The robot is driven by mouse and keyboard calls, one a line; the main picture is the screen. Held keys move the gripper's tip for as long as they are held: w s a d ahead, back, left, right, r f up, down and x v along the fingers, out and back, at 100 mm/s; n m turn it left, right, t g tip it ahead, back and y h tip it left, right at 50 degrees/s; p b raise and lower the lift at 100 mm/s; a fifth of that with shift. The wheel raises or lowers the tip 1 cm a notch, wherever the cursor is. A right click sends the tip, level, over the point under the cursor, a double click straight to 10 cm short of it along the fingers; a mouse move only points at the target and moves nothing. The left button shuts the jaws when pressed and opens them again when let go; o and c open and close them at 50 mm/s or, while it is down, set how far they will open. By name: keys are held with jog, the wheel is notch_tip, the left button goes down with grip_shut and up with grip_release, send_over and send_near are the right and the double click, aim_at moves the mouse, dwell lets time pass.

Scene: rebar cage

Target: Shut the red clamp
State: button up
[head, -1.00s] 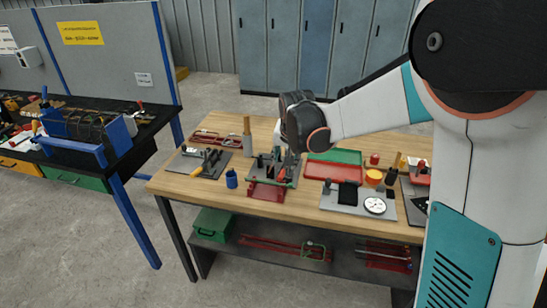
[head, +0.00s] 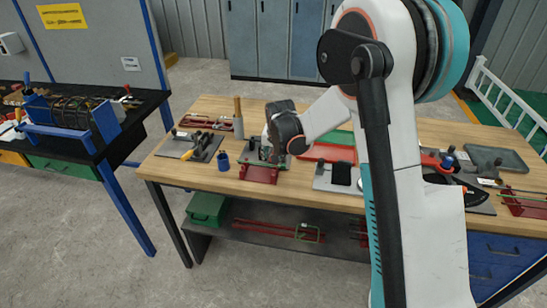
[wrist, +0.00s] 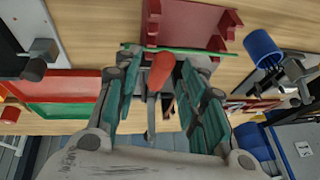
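A red-handled clamp lever (wrist: 160,72) shows in the middle of the wrist view, pointing toward the camera. My gripper (wrist: 158,82) is open, with its two green-padded fingers on either side of the red handle. I see a gap on both sides, so it does not look gripped. Beyond the fingertips is a red bracket (wrist: 196,22) with a thin green bar across it. In the head view the same red bracket (head: 260,173) stands at the front of the wooden bench. My gripper's wrist hangs just behind it there, and hides the clamp and my fingers.
A blue cup (head: 223,160) stands left of the red bracket. A grey plate with a yellow-handled clamp (head: 193,147) lies further left. Red and green trays (wrist: 62,100) lie on the other side. A dial fixture's black block (head: 342,174) is to the right.

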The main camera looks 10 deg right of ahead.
jog(key=shift+w+f, duration=0.2)
jog(key=shift+f, duration=0.2)
grip_shut()
jog(key=shift+r, duration=0.1)
